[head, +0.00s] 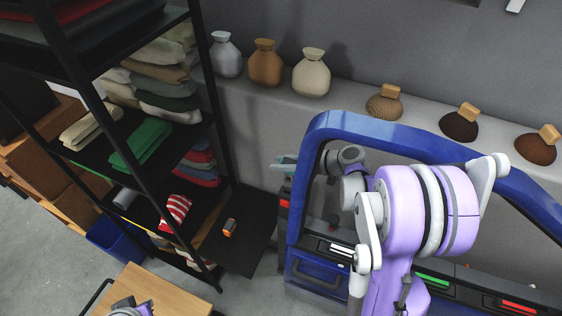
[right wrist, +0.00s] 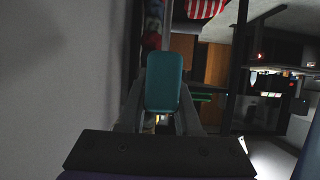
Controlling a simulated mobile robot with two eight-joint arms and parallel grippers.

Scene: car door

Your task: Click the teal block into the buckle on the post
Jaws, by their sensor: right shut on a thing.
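A teal block (right wrist: 164,82) is held upright between the two fingers of my right gripper (right wrist: 160,118) in the right wrist view. My right gripper is shut on it. In the head view the teal block (head: 286,160) shows small at the far side of the blue car door (head: 297,190); the door frame and my right arm hide most of the gripper. A dark upright part with a red patch (head: 284,203) stands at the door's left edge, below the block; I cannot tell whether it is the buckle. My left gripper is not clearly seen.
A black shelf rack (head: 217,130) with folded clothes stands to the left. Several vases line the grey ledge (head: 350,90) at the back. A small orange and grey object (head: 230,228) lies on a low dark board. A wooden table (head: 168,296) is at the bottom left.

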